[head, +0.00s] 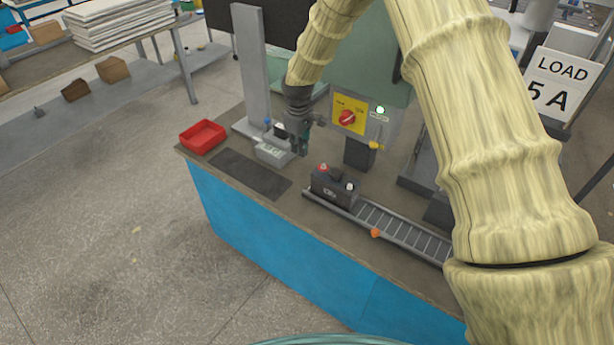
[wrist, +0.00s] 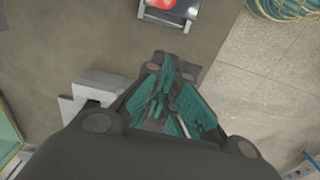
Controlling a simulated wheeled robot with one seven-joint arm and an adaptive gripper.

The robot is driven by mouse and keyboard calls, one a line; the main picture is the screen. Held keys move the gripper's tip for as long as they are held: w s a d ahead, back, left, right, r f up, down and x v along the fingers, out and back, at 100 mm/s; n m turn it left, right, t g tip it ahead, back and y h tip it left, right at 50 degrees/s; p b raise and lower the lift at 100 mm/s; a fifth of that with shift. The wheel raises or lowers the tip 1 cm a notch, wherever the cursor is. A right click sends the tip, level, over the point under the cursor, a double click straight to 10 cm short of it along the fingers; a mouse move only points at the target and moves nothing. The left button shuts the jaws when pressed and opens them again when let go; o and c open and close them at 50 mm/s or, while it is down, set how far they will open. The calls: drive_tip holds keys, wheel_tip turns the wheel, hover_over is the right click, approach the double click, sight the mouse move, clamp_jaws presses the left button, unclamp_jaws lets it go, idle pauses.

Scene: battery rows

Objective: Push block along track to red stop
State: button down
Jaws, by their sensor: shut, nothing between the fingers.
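A dark block like a battery (head: 335,187), with a red and a pale terminal on top, sits at the left end of a grey roller track (head: 400,231). The track runs right and toward the near side, its far end hidden behind my arm. An orange-red piece (head: 376,233) is at the track's near edge, right of the block; I cannot tell whether it is the red stop. My gripper (head: 300,149) is shut and empty, left of and behind the block in the picture, apart from it. It also shows shut in the wrist view (wrist: 172,70).
A red tray (head: 203,136) sits at the bench's left end. A grey device with a display (head: 272,152) is beside my gripper. A dark mat (head: 250,174) lies in front of it. A yellow switch panel (head: 349,114) and a grey post (head: 249,65) stand behind.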

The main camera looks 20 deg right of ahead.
drive_tip(key=f, duration=0.4)
drive_tip(key=w+f+p, duration=0.1)
drive_tip(key=f, duration=0.3)
drive_tip(key=f+p, duration=0.1)
drive_tip(key=f, duration=0.2)
drive_tip(key=shift+w+f, duration=0.25)
drive_tip(key=shift+f, duration=0.15)
drive_tip(key=shift+s+d+r+p, duration=0.2)
drive_tip(key=shift+s+d+p, duration=0.85)
drive_tip(key=shift+s, duration=0.2)
drive_tip(key=shift+s+d, duration=0.15)
drive_tip(key=shift+s, duration=0.05)
drive_tip(key=shift+s+d+f, duration=0.1)
drive_tip(key=shift+f, duration=0.1)
